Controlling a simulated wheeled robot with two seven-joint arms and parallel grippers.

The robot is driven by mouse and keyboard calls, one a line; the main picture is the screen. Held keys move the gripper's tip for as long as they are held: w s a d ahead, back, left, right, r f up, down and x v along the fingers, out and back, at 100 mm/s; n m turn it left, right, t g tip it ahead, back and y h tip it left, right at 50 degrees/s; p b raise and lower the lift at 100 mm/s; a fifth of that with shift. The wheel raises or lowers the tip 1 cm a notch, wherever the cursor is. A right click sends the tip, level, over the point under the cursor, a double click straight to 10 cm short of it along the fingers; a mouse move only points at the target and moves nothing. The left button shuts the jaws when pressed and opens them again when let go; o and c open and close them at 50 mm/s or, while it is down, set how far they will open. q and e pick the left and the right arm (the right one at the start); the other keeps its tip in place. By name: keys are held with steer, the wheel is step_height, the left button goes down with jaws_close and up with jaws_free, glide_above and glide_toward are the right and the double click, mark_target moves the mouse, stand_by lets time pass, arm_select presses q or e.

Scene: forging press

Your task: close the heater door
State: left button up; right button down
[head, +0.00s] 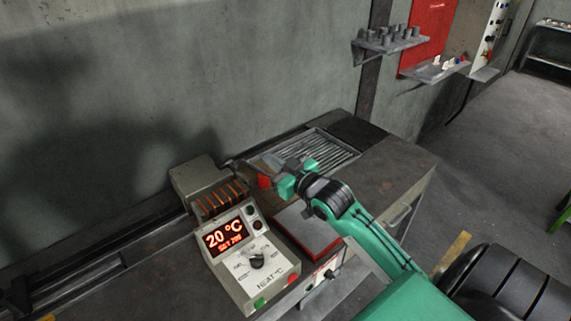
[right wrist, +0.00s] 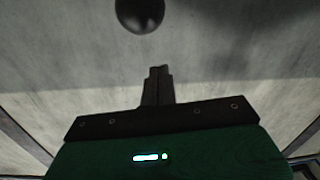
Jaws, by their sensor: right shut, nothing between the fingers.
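The heater is the grey box (head: 193,176) against the wall, left of the table's middle. Its row of orange heating coils (head: 220,199) shows uncovered. I cannot clearly make out the door panel. My right gripper (head: 270,166) is just right of the heater, above the table, shut and empty. In the right wrist view its closed fingers (right wrist: 157,74) point at a pale grey surface. A round black knob (right wrist: 140,12) shows beyond the fingertips, apart from them; I cannot tell what it belongs to. My left gripper is not in view.
A control box (head: 250,262) with a red display reading 20 °C stands in front of the heater. A red-edged block (head: 308,236) sits right of it, below my right arm. A slatted tray (head: 325,152) lies behind. The table's right end (head: 400,172) is clear.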

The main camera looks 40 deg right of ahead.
steer(key=shift+s+d+f+p, duration=0.15)
steer(key=shift+s+f+p, duration=0.1)
steer(key=shift+f, duration=0.35)
steer(key=shift+s+d+f+p, duration=0.1)
steer(key=shift+s+f, duration=0.1)
steer(key=shift+f, duration=0.4)
steer(key=shift+s+d+f+p, duration=0.15)
steer(key=shift+s+f+p, duration=0.1)
steer(key=shift+f, duration=0.35)
steer(key=shift+w+f, duration=0.1)
